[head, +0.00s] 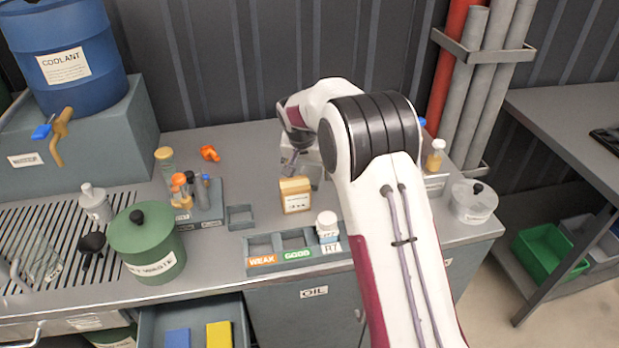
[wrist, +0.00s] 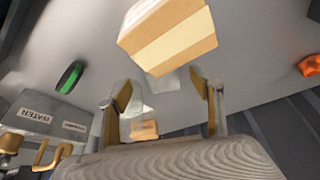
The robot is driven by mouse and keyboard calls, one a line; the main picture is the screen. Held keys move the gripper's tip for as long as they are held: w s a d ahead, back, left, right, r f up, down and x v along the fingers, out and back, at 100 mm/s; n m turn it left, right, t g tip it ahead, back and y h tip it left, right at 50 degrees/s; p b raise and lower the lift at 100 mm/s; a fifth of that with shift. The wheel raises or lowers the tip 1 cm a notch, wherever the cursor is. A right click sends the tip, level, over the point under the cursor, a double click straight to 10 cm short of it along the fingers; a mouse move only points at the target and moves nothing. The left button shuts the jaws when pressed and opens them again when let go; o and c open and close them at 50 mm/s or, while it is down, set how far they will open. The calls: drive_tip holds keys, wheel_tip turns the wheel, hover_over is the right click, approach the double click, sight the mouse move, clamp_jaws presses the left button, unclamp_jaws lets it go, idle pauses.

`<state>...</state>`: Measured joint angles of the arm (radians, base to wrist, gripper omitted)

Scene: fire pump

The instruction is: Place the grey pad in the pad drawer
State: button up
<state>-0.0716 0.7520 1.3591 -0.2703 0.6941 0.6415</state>
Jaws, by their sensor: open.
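I cannot make out a grey pad for certain in either view. An open drawer (head: 236,309) at the bottom of the head view holds a blue pad (head: 177,338) and a yellow pad (head: 219,335). My gripper (head: 290,162) is at the back of the bench, behind a tan box (head: 295,197), far from the drawer; its tips are unclear there. In the wrist view my gripper (wrist: 166,100) has its two fingers apart. A tan box (wrist: 168,38) shows beyond them, and a clear, glassy shape is between or behind them. A grey, grained surface fills the bottom edge; I cannot tell what it is.
A green lidded waste can (head: 147,245) stands at the bench's left front. A tray labelled WEAK and GOOD (head: 268,259) is near the front edge. An orange item (head: 209,153) lies at the back. A clear lidded tub (head: 472,202) is at the right.

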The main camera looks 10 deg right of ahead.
drive_tip(key=shift+x, duration=1.9)
drive_tip(key=shift+s+a, duration=0.1)
drive_tip(key=shift+a, duration=0.05)
drive_tip(key=c, duration=1.1)
drive_tip(key=shift+r, duration=0.1)
drive_tip(key=shift+r, duration=4.9)
